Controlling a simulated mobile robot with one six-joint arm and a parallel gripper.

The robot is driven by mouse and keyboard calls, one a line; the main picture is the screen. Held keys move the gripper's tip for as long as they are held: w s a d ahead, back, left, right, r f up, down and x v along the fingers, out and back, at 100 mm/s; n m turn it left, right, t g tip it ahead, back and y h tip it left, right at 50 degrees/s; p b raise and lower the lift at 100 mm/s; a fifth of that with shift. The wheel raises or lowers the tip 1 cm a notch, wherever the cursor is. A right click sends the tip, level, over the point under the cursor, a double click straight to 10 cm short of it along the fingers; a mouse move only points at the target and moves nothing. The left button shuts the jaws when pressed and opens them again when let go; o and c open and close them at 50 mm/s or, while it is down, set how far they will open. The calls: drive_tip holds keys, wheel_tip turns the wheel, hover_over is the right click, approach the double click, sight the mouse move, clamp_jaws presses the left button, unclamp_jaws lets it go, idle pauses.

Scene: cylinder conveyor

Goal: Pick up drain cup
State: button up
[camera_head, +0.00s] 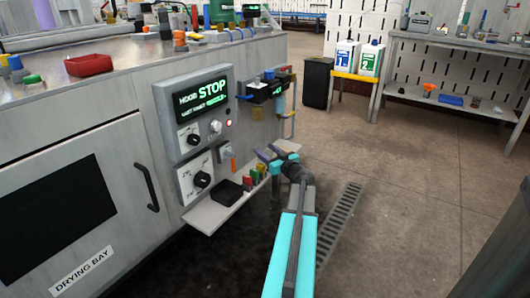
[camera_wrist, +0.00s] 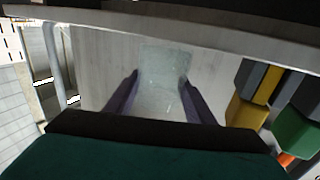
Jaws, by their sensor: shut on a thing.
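My gripper (camera_wrist: 158,80) has its two dark purple fingers on either side of a pale, clear cup, which I take to be the drain cup (camera_wrist: 164,66). The fingers are shut on it. The cup shows as a faint see-through shape against the grey panel behind. In the head view my gripper (camera_head: 269,153) is at the end of the teal arm, in front of the machine's right part, below the black unit. I cannot make out the cup clearly there.
The machine's control panel (camera_head: 199,112) reads STOP. A small shelf (camera_head: 203,215) below it holds a black box (camera_head: 227,192). Several coloured blocks (camera_wrist: 247,100) are close to the right of my gripper in the wrist view. A black unit (camera_head: 264,89) sits above. Open floor (camera_head: 400,190) lies right.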

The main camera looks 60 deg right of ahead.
drive_tip(key=shift+r+p, duration=0.5)
drive_tip(key=shift+r, duration=0.4)
drive_tip(key=s+a+r+p, duration=0.2)
drive_tip(key=s+a+p, duration=0.4)
drive_tip(key=s+a, duration=0.3)
drive_tip(key=shift+s+a, duration=0.2)
drive_tip(key=shift+s, duration=1.8)
drive_tip(key=shift+d, duration=0.15)
drive_tip(key=s+d+m+g+h, duration=0.2)
drive_tip(key=d+m+g+h, duration=0.3)
drive_tip(key=d, duration=0.3)
drive_tip(key=w+a+t, duration=0.1)
drive_tip(key=w, duration=0.5)
drive_tip(key=shift+w+r+n+h, duration=0.15)
drive_tip(key=shift+w+n+h, duration=0.15)
drive_tip(key=shift+w+h, duration=0.1)
